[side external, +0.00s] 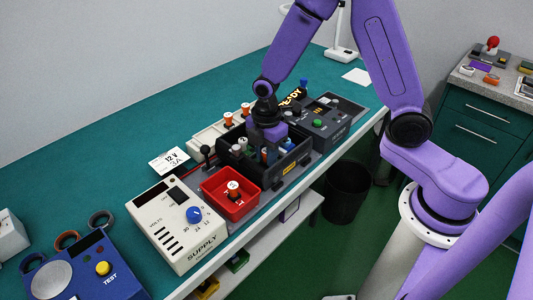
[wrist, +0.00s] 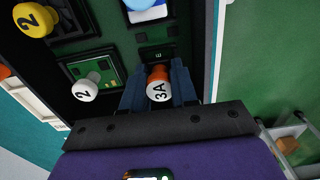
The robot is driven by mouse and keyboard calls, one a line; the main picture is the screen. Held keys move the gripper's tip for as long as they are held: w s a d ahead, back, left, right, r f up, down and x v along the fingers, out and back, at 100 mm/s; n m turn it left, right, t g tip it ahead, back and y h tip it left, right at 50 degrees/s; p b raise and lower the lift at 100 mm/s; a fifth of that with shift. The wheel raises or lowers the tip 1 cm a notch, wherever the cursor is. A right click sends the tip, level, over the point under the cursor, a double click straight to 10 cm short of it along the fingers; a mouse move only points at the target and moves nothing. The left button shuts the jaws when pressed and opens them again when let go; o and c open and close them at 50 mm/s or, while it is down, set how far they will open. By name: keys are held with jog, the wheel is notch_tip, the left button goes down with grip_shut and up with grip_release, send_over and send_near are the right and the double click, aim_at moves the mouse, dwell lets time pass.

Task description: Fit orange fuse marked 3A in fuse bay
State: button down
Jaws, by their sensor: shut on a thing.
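The orange fuse (wrist: 158,72) has a white cap marked 3A and sits between my fingers in the wrist view. My gripper (wrist: 158,90) is shut on it. In the side view my gripper (side external: 268,150) reaches down into the black open-topped rack (side external: 292,174), whose wall and my fingers hide the held fuse. A dark slot with a small label (wrist: 157,54) lies just beyond the fuse in the wrist view; I cannot tell whether the fuse is above the bay or inside it.
In the wrist view, a white knob marked 2 (wrist: 85,90) stands on a green board beside my fingers, and a yellow knob marked 2 (wrist: 35,20) is farther off. A red tray (side external: 215,203) holding another fuse, a cream supply (side external: 175,240) and a dark control box (side external: 318,128) flank the rack.

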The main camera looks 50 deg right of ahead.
jog(key=shift+f, duration=0.5)
dwell(1.1)
jog(key=c, duration=0.9)
grip_release()
jog(key=shift+o, duration=0.6)
jog(key=shift+s, duration=0.15)
jog(key=shift+s+f, duration=0.1)
jog(key=shift+w+r, duration=0.15)
jog(key=shift+r, duration=0.7)
jog(key=shift+w+r, duration=0.1)
jog(key=shift+r, duration=1.65)
jog(key=shift+r, duration=0.15)
jog(key=shift+r, duration=1.9)
